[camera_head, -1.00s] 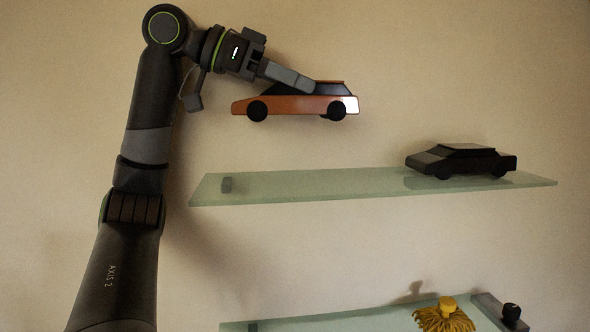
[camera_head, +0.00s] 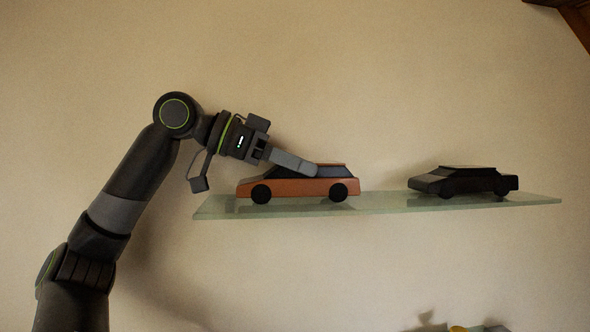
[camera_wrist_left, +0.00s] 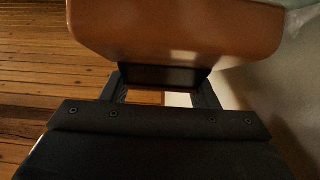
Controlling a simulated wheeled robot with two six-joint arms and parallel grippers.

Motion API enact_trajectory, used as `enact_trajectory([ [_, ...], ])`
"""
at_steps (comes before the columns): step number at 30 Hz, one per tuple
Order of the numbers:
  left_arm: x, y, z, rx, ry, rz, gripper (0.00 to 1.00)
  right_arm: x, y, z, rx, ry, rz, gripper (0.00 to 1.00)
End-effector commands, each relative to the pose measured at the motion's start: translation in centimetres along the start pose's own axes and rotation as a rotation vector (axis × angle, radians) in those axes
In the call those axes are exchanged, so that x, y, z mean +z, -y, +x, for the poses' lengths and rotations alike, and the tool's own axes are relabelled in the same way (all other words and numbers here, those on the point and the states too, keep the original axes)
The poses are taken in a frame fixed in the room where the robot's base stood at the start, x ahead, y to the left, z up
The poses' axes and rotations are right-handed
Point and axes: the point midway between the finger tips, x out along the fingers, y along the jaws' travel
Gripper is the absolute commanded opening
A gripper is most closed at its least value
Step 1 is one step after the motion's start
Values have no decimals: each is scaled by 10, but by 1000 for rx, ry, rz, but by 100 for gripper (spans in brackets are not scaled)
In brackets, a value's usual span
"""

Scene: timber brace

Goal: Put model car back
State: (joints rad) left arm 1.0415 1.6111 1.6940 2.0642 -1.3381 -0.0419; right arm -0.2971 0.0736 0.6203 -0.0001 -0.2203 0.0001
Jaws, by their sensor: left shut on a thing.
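The orange model car (camera_head: 298,187) with a dark cabin is upright at the left part of the glass shelf (camera_head: 385,205). Its wheels look to be at the shelf surface; whether they bear on it I cannot tell for sure. My left gripper (camera_head: 312,169) is shut on the car's cabin, reaching in from the left. In the left wrist view the car's orange body (camera_wrist_left: 175,28) fills the top, close beyond the fingers, which are mostly hidden. My right gripper is not in view.
A black model car (camera_head: 465,181) stands on the right part of the same shelf, with a gap between the two cars. The wall is close behind. A yellow item (camera_head: 459,328) shows at the bottom edge. A dark brown beam (camera_head: 578,20) crosses the top right corner.

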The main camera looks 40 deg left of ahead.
Motion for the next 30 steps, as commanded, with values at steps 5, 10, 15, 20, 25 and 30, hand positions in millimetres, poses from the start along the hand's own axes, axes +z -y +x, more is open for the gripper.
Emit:
enact_trajectory([
  [5, 0, 0, 0, 0, -2, 0, 17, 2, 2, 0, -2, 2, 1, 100],
  [10, 1, 0, 1, 0, 0, 0, 67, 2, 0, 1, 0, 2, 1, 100],
  [15, 1, 0, 1, 0, 1, 0, 76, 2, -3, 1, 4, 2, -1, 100],
  [20, 1, 0, 0, 0, 1, -1, 76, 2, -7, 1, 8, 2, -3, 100],
  [25, 1, 1, -8, -3, -1, -1, 76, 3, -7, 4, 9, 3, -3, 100],
  [30, 1, 1, -42, -4, -5, -1, 76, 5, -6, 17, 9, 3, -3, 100],
])
